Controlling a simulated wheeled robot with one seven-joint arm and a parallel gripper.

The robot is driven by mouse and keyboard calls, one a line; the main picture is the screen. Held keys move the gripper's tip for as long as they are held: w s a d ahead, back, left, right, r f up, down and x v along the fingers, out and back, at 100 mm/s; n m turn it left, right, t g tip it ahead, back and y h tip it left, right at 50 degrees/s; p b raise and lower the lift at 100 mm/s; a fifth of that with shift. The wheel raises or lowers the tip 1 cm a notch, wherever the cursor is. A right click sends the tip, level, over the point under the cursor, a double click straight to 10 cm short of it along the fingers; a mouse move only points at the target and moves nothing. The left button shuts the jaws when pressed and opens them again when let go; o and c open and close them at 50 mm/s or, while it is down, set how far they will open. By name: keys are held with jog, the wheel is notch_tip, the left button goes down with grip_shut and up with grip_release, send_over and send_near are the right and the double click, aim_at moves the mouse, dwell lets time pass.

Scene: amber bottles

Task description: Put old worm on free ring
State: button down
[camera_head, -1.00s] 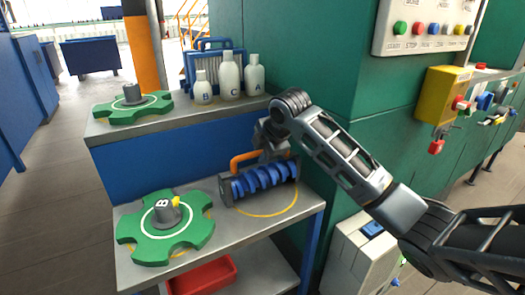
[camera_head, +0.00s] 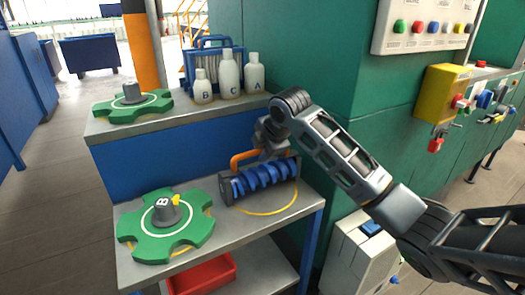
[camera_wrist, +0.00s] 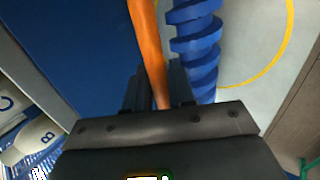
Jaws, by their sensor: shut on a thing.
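A blue screw-shaped worm (camera_head: 265,177) in a dark frame with an orange handle (camera_head: 243,157) is at the right of the lower shelf. A yellow ring (camera_head: 270,213) marked on the shelf shows in front of and under it. I cannot tell whether the frame touches the shelf. My gripper (camera_head: 270,150) comes from above right and is shut on the orange handle. In the wrist view the handle (camera_wrist: 147,45) runs between my fingers (camera_wrist: 158,92), with the blue worm (camera_wrist: 196,45) and the ring (camera_wrist: 285,45) to its right.
A green lobed wheel marked B (camera_head: 150,240) covers the left of the lower shelf. The upper shelf holds another green wheel (camera_head: 130,105), white bottles (camera_head: 229,75) and a blue-handled worm unit (camera_head: 190,68) behind them. A red bin (camera_head: 203,275) is below. A green cabinet wall (camera_head: 310,75) stands close right.

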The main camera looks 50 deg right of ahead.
jog(key=shift+f, duration=0.3)
dwell(0.4)
